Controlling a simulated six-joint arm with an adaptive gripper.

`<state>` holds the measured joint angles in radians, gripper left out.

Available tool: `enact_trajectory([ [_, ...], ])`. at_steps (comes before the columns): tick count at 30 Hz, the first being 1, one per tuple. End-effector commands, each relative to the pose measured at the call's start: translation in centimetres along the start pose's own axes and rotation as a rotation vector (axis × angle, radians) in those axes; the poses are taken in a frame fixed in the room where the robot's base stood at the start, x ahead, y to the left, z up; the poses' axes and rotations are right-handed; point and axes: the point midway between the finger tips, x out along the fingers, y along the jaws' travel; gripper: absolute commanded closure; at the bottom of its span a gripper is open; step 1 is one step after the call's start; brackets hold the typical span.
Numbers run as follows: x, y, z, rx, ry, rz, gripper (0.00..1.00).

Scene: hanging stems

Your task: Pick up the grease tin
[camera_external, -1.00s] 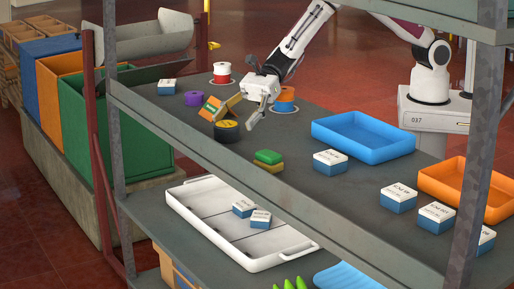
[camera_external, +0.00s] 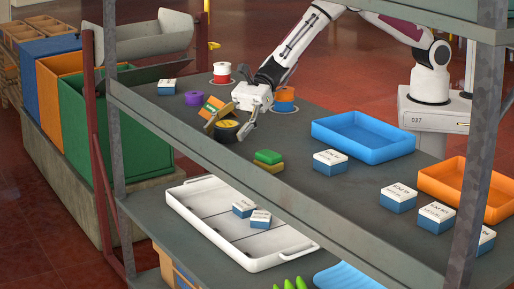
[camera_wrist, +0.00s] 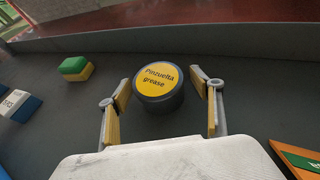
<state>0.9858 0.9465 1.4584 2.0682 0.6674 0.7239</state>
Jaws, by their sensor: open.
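The grease tin (camera_external: 227,131) is a short black round tin on the shelf top, near its front edge. In the wrist view its yellow lid (camera_wrist: 161,77) reads "Pinzuelta grease", and it stands upright between the two fingertips, slightly beyond them. My gripper (camera_external: 229,133) is open, with a finger on either side of the tin in the external view. In the wrist view my gripper (camera_wrist: 162,98) shows gaps between both fingers and the tin. One finger partly covers the tin in the external view.
A purple roll (camera_external: 194,98), a red-and-white spool (camera_external: 222,73) and an orange spool (camera_external: 285,95) stand farther back. Green and yellow sponges (camera_external: 268,160) lie to the right. A blue tray (camera_external: 363,138) is farther right.

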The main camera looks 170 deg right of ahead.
Motion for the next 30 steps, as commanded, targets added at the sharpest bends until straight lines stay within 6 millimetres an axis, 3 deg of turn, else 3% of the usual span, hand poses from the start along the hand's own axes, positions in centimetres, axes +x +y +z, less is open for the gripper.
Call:
enact_trajectory([
  [2,0.0,0.0,0.0,0.000,0.000,0.000,0.35],
  [7,0.0,0.0,0.0,0.000,0.000,0.000,0.79],
  [8,0.0,0.0,0.0,0.000,0.000,0.000,0.81],
  [20,-0.1,0.0,0.4,-0.001,-0.002,0.000,0.81],
  [30,-1.4,0.1,3.5,-0.003,-0.004,0.000,0.81],
])
